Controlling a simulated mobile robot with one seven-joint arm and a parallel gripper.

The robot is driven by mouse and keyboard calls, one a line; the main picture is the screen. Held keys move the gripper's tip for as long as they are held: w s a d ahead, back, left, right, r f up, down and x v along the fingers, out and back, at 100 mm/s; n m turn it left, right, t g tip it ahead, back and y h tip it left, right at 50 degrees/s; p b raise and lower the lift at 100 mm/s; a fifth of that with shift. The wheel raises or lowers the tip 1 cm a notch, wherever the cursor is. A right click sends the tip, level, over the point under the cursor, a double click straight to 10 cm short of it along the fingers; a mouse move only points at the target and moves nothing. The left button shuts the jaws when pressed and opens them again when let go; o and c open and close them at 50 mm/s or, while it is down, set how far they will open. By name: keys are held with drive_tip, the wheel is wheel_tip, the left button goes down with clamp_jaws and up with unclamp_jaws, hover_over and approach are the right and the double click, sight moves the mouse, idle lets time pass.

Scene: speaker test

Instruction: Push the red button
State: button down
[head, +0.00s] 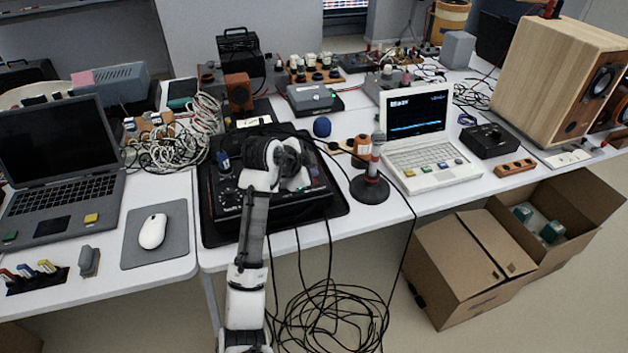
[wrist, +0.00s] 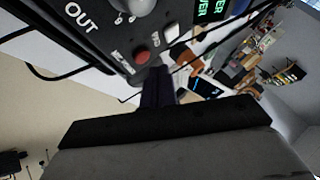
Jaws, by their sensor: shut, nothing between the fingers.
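My gripper (wrist: 157,88) is shut and empty. Its dark fingertips appear just below the red button in the picture; I cannot tell if they touch the panel. In the head view my gripper (head: 290,178) is over the black device (head: 226,192) on the table. My arm covers part of this device, and I cannot make out the red button there.
A microphone on a round base (head: 369,186) and a white laptop (head: 432,165) stand right of the device. A grey laptop (head: 60,200) and a mouse (head: 152,231) are at left. Cables (head: 330,315) hang below the table's front edge.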

drive_tip(key=shift+f, duration=0.15)
drive_tip(key=shift+f+b, duration=0.3)
drive_tip(key=shift+b, duration=0.05)
drive_tip(key=shift+f+b, duration=0.4)
drive_tip(key=shift+f, duration=0.15)
idle(0.8)
drive_tip(key=shift+r, duration=0.1)
drive_tip(key=shift+r+p, duration=0.7)
drive_tip(key=shift+r, duration=0.2)
drive_tip(key=shift+r, duration=0.1)
wheel_tip(320, 180, up, 6)
drive_tip(key=p, duration=0.4)
